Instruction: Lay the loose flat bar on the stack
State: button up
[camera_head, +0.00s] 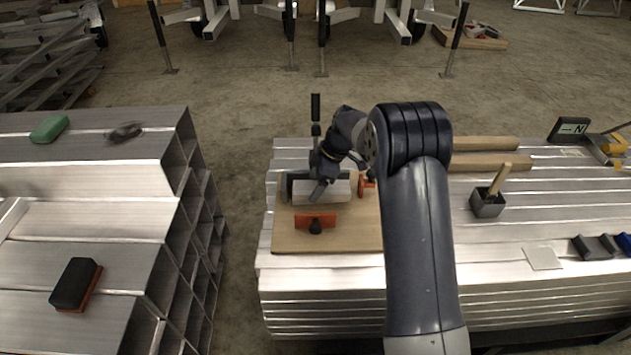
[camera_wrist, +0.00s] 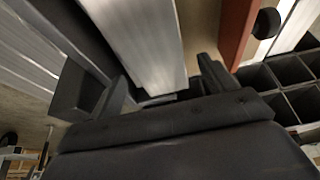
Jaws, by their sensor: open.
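A pale silver metal piece (camera_head: 335,193) lies on the wooden board (camera_head: 290,241) on the right-hand aluminium stack (camera_head: 300,279). My gripper (camera_head: 320,181) is low over this piece, partly hiding it. In the wrist view a brushed silver bar (camera_wrist: 140,40) runs between the open, dark fingers of my gripper (camera_wrist: 148,86). The fingers stand apart on either side, and I cannot tell whether they touch it. Whether this is one flat bar or several stacked ones is not clear.
An orange bracket with a black knob (camera_head: 315,223) sits in front of the piece, and another orange part (camera_head: 366,185) is at its right. A grey holder with a wooden handle (camera_head: 488,202) stands further right. Hollow aluminium profiles (camera_head: 100,221) are at left, across a gap.

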jog(key=p+v, duration=0.2)
jog(key=v, duration=0.8)
jog(key=shift+r+p, duration=0.3)
jog(key=shift+r, duration=0.05)
jog(key=shift+d, duration=0.1)
jog(key=b+x, duration=0.2)
jog(key=x, duration=0.8)
jog(key=shift+f+b, duration=0.25)
jog(key=shift+b, duration=0.1)
jog(key=shift+r+p, duration=0.9)
jog(key=shift+r, duration=0.15)
